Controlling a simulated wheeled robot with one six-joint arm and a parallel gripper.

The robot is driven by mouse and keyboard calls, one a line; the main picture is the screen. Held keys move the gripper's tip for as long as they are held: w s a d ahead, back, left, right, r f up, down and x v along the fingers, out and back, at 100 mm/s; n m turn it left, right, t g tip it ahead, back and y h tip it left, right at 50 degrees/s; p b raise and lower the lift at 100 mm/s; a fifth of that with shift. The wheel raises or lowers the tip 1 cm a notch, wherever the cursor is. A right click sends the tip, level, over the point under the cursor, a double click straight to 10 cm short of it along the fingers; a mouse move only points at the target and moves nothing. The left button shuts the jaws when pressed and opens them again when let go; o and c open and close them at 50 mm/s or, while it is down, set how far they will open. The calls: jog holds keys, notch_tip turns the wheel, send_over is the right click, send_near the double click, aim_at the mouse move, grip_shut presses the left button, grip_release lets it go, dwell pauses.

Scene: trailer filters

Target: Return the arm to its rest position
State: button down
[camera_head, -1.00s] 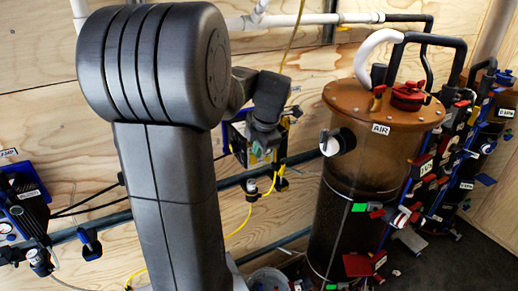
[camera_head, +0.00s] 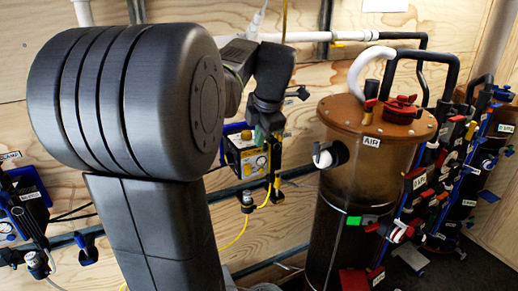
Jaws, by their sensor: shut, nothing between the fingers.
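My arm fills the left half of the head view, its large dark shoulder joint high and its upper link tilted toward the left. The far part of the arm bends over behind the shoulder and hangs down in front of the plywood wall. My gripper (camera_head: 263,135) is at its lower end, small and partly hidden by the wrist. It points down and looks shut and empty. It overlaps the yellow and blue wall device (camera_head: 240,154) in the picture; whether they touch I cannot tell.
A brown filter tank (camera_head: 364,185) labelled AIR stands right of my gripper, with a red-knobbed lid and black and white pipes. More valved columns (camera_head: 475,175) stand farther right. Blue-framed equipment (camera_head: 25,210) is on the left wall. Dark floor (camera_head: 432,277) shows at lower right.

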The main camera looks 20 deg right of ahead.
jog(key=shift+r, duration=0.25)
